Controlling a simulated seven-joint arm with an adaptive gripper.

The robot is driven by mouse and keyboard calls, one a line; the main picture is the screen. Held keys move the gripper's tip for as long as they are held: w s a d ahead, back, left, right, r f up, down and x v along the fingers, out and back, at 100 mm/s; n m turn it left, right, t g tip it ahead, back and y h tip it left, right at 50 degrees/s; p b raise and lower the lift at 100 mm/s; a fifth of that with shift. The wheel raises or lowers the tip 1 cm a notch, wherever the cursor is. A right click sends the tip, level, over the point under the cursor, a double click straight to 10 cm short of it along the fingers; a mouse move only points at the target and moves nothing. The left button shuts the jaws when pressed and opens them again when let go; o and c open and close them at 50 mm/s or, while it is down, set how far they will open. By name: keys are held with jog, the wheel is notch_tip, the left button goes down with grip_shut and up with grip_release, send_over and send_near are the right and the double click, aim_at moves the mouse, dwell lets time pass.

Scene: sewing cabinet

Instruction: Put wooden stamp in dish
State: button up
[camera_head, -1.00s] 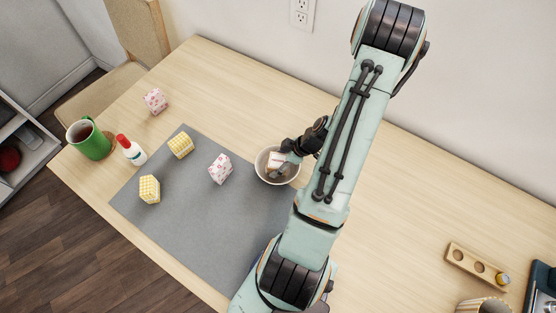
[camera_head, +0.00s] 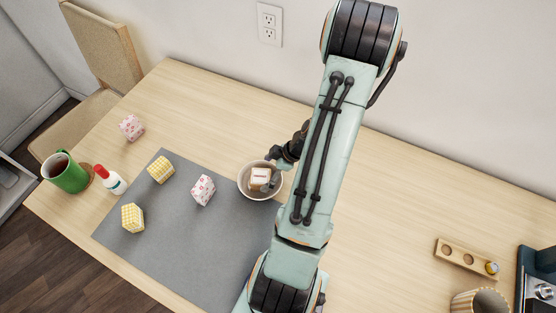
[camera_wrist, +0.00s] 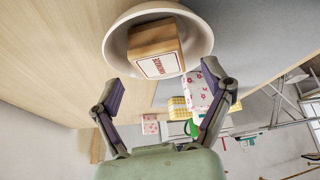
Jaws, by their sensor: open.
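The wooden stamp (camera_head: 259,177), a small wooden block with a white label, lies inside the white dish (camera_head: 244,188). In the wrist view the stamp (camera_wrist: 155,48) sits in the dish (camera_wrist: 120,42) with its red-lettered label facing the camera. My gripper (camera_head: 277,163) is at the dish's upper right edge in the head view. In the wrist view my gripper (camera_wrist: 172,88) has its two fingers wide apart, with nothing between the tips. The fingers are clear of the stamp.
A grey mat (camera_head: 165,240) carries patterned blocks, two yellow (camera_head: 133,217) and one pink (camera_head: 203,190). Another pink block (camera_head: 131,127), a green mug (camera_head: 66,174) and a glue bottle (camera_head: 110,180) stand left. A wooden holder (camera_head: 466,257) and striped cup (camera_head: 480,301) are right.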

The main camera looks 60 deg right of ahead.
jog(key=v, duration=0.8)
jog(key=w+a+r+g, duration=0.2)
jog(key=w+a+r, duration=0.2)
jog(key=a, duration=0.2)
jog(key=w+a+r+g, duration=0.2)
jog(key=w+a+r, duration=0.1)
jog(key=a, duration=0.4)
jog(key=s+a+r+m+g, duration=0.1)
jog(key=s+a+r, duration=0.1)
jog(key=a, duration=0.4)
jog(key=s+a+r+m+h, duration=0.1)
jog(key=s+a+r+m, duration=0.1)
jog(key=a, duration=0.5)
jog(key=shift+s+a+r+g, duration=0.2)
jog(key=shift+s+r+g, duration=0.2)
jog(key=shift+s+r, duration=0.45)
